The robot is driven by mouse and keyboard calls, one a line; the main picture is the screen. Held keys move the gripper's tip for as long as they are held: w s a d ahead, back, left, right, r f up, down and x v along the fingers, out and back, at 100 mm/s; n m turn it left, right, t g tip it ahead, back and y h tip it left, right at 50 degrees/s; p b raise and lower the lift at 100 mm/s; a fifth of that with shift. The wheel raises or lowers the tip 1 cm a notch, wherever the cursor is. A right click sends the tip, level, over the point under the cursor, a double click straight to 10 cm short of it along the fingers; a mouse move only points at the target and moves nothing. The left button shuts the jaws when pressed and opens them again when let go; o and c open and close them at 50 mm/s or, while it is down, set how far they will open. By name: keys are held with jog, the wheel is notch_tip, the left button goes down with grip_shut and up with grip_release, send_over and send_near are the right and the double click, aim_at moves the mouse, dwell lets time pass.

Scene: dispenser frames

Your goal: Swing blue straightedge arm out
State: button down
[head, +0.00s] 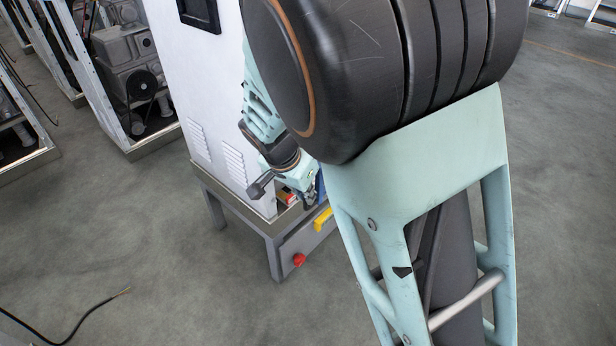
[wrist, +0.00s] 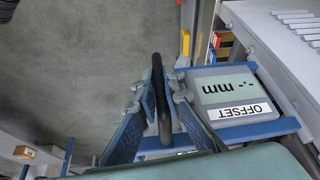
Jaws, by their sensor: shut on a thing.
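In the wrist view, the blue straightedge arm (wrist: 275,129) shows as blue bars around a grey plate (wrist: 205,95). The plate carries a display reading "-.- mm" and the label "OFFSET", upside down. A dark upright bar handle (wrist: 158,78) stands at its left side. My gripper (wrist: 160,103) is shut on this handle, one finger on each side.
The white cabinet (head: 205,90) stands on a grey-legged base with a yellow handle (head: 322,220) and a red knob (head: 299,260). My own arm blocks much of the head view. Open floor (head: 180,285) lies in front; other machine frames (head: 125,75) stand left.

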jog(key=shift+a, duration=0.1)
jog(key=c, duration=2)
grip_release()
jog(key=v, duration=1.2)
jog(key=shift+w, duration=0.1)
